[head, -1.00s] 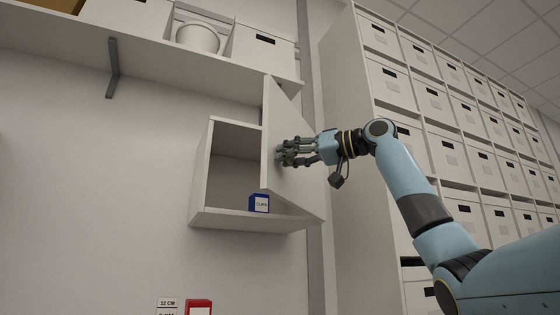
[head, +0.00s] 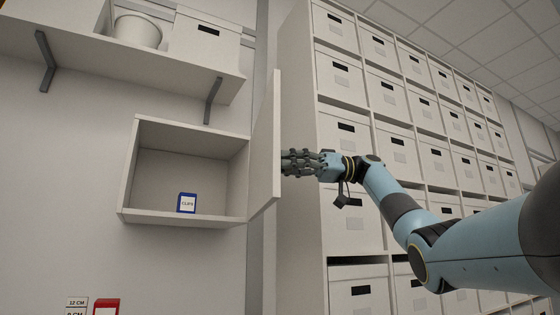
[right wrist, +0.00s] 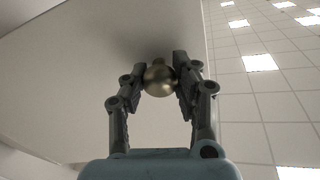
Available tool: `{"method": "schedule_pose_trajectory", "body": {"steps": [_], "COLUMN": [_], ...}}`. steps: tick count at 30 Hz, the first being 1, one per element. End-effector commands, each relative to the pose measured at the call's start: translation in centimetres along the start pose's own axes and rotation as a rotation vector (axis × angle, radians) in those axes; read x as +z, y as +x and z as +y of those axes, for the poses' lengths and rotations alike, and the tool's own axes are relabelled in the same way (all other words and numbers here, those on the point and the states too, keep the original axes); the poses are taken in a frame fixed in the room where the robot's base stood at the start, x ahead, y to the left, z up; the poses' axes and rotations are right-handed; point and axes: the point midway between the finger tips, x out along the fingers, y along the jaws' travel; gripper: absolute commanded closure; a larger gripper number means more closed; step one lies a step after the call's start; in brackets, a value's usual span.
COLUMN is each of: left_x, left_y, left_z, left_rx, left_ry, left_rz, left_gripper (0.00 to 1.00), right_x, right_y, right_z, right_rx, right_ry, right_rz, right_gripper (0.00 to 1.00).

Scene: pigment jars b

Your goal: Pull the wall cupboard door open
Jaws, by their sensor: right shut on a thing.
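The white wall cupboard (head: 128,172) hangs below a shelf in the head view. Its door (head: 265,150) stands wide open at the cupboard's right side, seen nearly edge-on. My right gripper (head: 284,163) is at the outer face of the door. In the right wrist view my right gripper (right wrist: 160,82) is shut on a round brass knob (right wrist: 159,80) on the door (right wrist: 90,60). The knob is hidden in the head view. A blue box labelled CLIPS (head: 187,203) stands inside the cupboard on its floor. My left gripper is not in view.
A tall rack of white boxes (head: 340,75) stands to the right, behind my right arm. A shelf (head: 130,55) with a white pot (head: 138,32) and a box (head: 205,40) runs above the cupboard. A red item (head: 106,307) shows at the bottom edge.

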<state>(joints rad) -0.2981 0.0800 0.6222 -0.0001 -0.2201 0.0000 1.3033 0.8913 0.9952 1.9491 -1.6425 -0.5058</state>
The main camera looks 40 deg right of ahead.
Motion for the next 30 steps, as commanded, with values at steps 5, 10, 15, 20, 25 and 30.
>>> {"method": "schedule_pose_trajectory", "body": {"steps": [5,10,15,20,25,30], "left_x": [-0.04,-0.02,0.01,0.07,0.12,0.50], "left_y": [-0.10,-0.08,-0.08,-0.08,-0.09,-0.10], "left_z": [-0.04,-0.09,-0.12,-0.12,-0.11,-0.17], "left_rx": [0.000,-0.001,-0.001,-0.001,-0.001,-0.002], "left_ry": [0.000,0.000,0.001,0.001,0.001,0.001], "left_rz": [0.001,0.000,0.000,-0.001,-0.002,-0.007], "left_gripper": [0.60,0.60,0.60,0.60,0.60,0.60], "right_x": [0.08,0.11,0.11,0.08,0.05,0.01], "right_y": [-0.30,-0.30,-0.28,-0.28,-0.28,-0.77], "right_z": [0.02,0.03,0.03,0.03,0.03,0.04], "right_rx": [-0.008,-0.007,-0.007,-0.007,-0.007,-0.006], "right_ry": [0.000,0.000,0.000,0.000,0.000,0.001], "right_rz": [-0.005,-0.006,-0.006,-0.005,-0.004,-0.004], "right_gripper": [1.00,1.00,0.66,0.45,0.45,0.45]}}
